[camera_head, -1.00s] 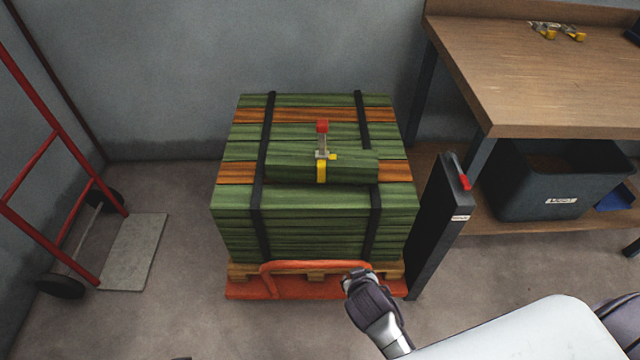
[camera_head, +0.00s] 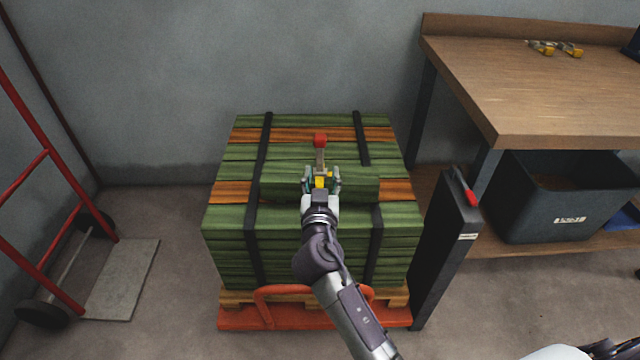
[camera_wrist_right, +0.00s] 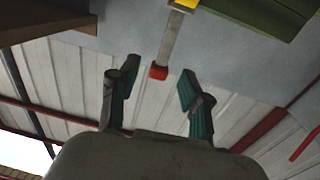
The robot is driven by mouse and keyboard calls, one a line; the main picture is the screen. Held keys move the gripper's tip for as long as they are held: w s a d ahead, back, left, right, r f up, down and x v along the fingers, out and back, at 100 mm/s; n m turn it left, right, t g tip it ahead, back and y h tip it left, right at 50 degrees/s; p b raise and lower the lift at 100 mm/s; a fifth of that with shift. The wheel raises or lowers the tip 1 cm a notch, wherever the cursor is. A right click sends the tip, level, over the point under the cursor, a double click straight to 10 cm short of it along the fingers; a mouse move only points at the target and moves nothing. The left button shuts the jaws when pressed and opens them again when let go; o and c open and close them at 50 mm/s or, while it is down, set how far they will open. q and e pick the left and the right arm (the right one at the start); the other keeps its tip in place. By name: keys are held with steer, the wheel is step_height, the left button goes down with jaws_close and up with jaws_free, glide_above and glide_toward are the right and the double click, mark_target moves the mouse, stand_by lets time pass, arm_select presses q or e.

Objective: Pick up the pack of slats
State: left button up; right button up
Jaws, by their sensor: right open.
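The pack of slats (camera_head: 362,184) is a short green bundle lying on top of a large strapped stack. A clamp with a yellow body and a red-ended bar (camera_head: 320,142) is on the pack. My right gripper (camera_head: 321,176) is open, its two fingers on either side of the clamp's yellow part in the head view; contact cannot be told. The wrist view shows the clamp's red end (camera_wrist_right: 158,72) between the open fingers and the green pack (camera_wrist_right: 262,14) beyond, at the top. My gripper and forearm hide the pack's front middle. My left gripper is out of view.
The green and orange stack (camera_head: 300,249) stands on a pallet over a red pallet truck (camera_head: 235,318). A narrow dark box (camera_head: 443,255) stands close on its right, beside a wooden workbench (camera_head: 510,100). A red hand truck (camera_head: 45,155) stands at left.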

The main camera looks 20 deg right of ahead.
mark_target(320, 154)
steer(key=x, duration=0.8)
steer(key=shift+w+a+f+b, duration=0.25)
steer(key=shift+w+b, duration=0.1)
steer(key=shift+w+d, duration=0.15)
steer(key=shift+w, duration=0.15)
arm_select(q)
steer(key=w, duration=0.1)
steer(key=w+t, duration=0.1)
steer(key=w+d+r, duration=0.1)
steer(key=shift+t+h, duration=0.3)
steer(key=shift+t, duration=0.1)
arm_select(e)
steer(key=shift+c, duration=0.2)
jaws_close()
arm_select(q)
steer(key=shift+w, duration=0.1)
arm_select(e)
steer(key=shift+r, duration=0.15)
